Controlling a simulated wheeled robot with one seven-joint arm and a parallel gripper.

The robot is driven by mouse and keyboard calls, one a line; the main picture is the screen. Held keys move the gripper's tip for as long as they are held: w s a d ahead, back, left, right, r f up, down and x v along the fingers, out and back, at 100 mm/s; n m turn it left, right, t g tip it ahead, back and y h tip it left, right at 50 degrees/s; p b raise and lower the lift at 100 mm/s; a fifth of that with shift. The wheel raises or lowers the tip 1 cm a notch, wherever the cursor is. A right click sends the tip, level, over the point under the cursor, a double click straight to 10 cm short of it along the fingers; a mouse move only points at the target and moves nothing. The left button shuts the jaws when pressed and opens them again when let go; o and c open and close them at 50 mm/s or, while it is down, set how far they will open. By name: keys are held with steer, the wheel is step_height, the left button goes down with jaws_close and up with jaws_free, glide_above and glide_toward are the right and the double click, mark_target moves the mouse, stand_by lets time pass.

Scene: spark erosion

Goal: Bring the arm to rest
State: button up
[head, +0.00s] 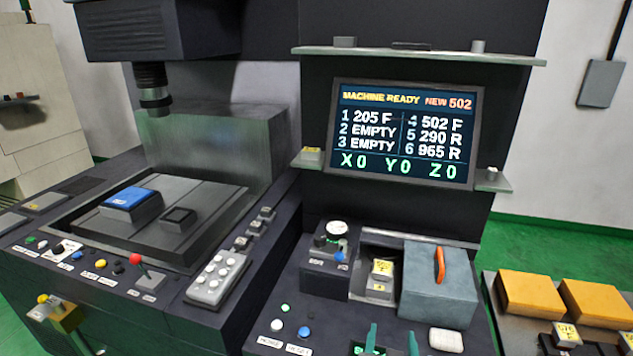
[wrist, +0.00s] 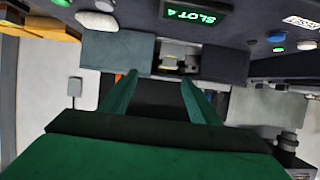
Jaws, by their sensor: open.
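My gripper (head: 392,342) shows at the bottom edge of the head view as two green fingertips, apart with nothing between them. In the wrist view my gripper (wrist: 157,88) has its two green fingers spread wide and empty. The fingers point toward an open recess that holds a small block with a yellow label (head: 381,270); the block also shows in the wrist view (wrist: 169,61), beyond the fingertips. The rest of my arm is out of the head view.
A grey box with an orange handle (head: 438,285) stands right of the recess. The screen (head: 405,133) reads MACHINE READY. A small display (wrist: 195,12) reads SLOT 4. Orange blocks (head: 530,294) lie at the right. A blue-topped block (head: 131,199) sits in the tank at left.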

steer(key=s+a+f+n+t+y, duration=0.1)
steer(key=s+a+f, duration=0.4)
steer(key=s+f, duration=0.25)
steer(key=s+a+f+n+y, duration=0.1)
steer(key=s+a+f, duration=0.3)
steer(key=s+f, duration=0.4)
steer(key=s+a+r+y, duration=0.1)
steer(key=s+a, duration=0.2)
steer(key=s, duration=0.7)
steer(key=s+a+r+n+t, duration=0.1)
steer(key=s+a, duration=0.3)
steer(key=s, duration=0.5)
steer(key=shift+s+a+r+y, duration=0.25)
steer(key=shift+s+r+y, duration=0.1)
steer(key=shift+r+y, duration=0.05)
